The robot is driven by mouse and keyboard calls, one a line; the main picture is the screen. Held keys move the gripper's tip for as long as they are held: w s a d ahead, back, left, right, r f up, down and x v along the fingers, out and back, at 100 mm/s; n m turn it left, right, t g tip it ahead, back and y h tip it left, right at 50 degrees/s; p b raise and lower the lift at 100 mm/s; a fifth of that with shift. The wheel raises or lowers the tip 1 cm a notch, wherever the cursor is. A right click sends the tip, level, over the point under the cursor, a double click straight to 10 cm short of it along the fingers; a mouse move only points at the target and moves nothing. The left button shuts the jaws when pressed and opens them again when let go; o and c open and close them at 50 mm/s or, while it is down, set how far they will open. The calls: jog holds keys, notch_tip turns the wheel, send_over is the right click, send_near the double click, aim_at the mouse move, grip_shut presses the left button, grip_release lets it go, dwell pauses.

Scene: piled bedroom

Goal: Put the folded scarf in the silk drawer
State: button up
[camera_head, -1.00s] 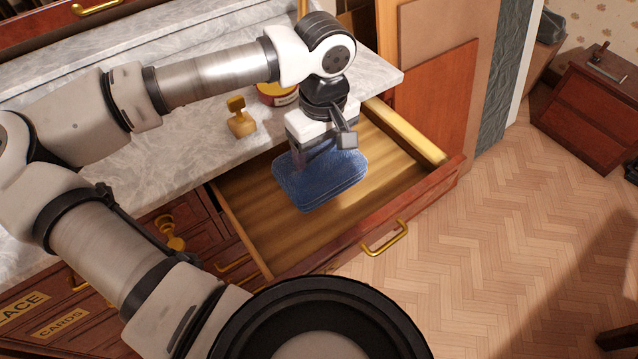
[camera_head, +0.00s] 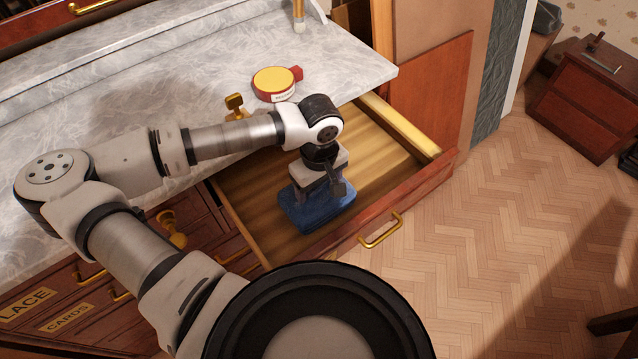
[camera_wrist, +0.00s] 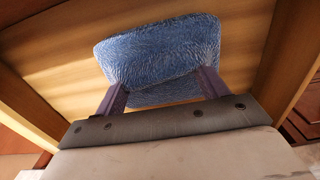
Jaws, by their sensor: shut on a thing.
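The folded scarf (camera_head: 318,211) is a blue, soft-looking bundle inside the open drawer (camera_head: 254,190), towards the drawer's front. My gripper (camera_head: 322,192) is over it, pointing down. In the wrist view the scarf (camera_wrist: 160,52) sits between the two fingers of my gripper (camera_wrist: 162,90), which are shut on it. The drawer's wooden floor (camera_wrist: 75,75) shows around the scarf. I cannot tell whether the scarf touches that floor. The drawer's label is not visible, so I cannot tell if it is the silk drawer.
A red and yellow round tin (camera_head: 274,84) and a brass object (camera_head: 236,107) stand on the marble top (camera_head: 190,80) behind the drawer. The drawer's front has a brass handle (camera_head: 381,231). Lower drawers labelled "LACE" (camera_head: 26,304) and "CARDS" (camera_head: 66,318) are at left. Parquet floor at right is open.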

jog(key=shift+f, duration=0.15)
jog(key=o, duration=1.4)
jog(key=shift+o, duration=0.2)
notch_tip(320, 180, up, 12)
jog(key=b, duration=0.2)
jog(key=shift+r, duration=0.2)
